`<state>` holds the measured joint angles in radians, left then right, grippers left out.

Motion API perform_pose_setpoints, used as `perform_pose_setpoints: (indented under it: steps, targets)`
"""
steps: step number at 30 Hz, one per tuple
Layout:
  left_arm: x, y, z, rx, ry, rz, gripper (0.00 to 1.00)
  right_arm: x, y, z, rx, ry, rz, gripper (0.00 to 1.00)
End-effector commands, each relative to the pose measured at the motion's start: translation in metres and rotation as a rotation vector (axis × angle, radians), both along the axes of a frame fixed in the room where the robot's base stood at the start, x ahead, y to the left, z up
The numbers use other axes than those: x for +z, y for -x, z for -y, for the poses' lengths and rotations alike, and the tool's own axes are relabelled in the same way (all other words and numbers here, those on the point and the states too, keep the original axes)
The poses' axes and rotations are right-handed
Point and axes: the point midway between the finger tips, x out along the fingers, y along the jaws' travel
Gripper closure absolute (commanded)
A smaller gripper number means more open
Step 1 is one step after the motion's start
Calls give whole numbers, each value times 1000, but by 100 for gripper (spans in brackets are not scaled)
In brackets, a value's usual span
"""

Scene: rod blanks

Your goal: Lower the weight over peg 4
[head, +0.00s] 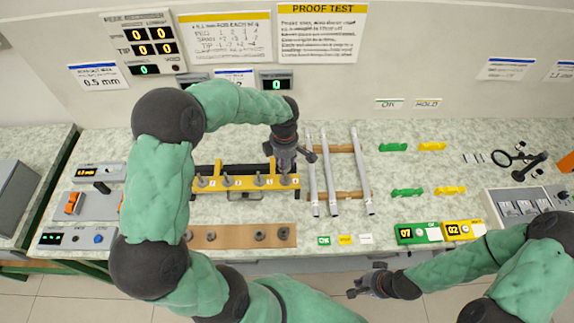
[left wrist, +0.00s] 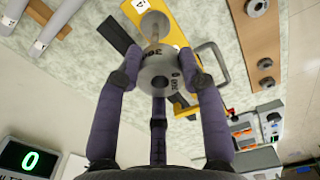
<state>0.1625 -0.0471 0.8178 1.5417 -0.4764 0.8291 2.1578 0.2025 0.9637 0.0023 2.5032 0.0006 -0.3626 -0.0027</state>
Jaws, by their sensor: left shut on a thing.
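A yellow bar (head: 243,186) carries a row of upright grey pegs, numbered to 4 at its right end. Peg 4 (head: 285,179) stands directly below my left gripper (head: 285,158). In the left wrist view, my left gripper (left wrist: 160,82) is shut on a grey ring weight (left wrist: 158,72) with a central hole and dark markings.
A brown board (head: 235,237) with several loose weights lies in front of the bar. Silver rods (head: 331,170) lie on wooden strips just right of peg 4. Green (head: 407,192) and yellow (head: 450,190) holders stand farther right. A display reads 0 (head: 277,85).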

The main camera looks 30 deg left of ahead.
Motion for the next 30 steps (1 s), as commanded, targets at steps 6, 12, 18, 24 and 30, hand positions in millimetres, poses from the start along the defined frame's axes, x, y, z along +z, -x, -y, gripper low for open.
perform_pose_setpoints:
  steps: [6, 12, 18, 24, 30]
  targets:
    - [0, -3, -3, -5, 0, 1, 100, 2, 0, 0, 0, 0, -1, 100]
    - [-6, -3, -3, -5, 0, 1, 100, -1, 0, 0, 0, 0, -1, 100]
    - [-15, -3, -3, -5, 0, 1, 100, -6, 0, 0, 0, 0, -1, 100]
    - [-25, -3, -3, -5, 0, 1, 100, -12, 0, 0, 0, 0, 0, 100]
    - [-35, -3, -3, -5, 0, 1, 100, -16, 0, 0, 0, 0, 0, 100]
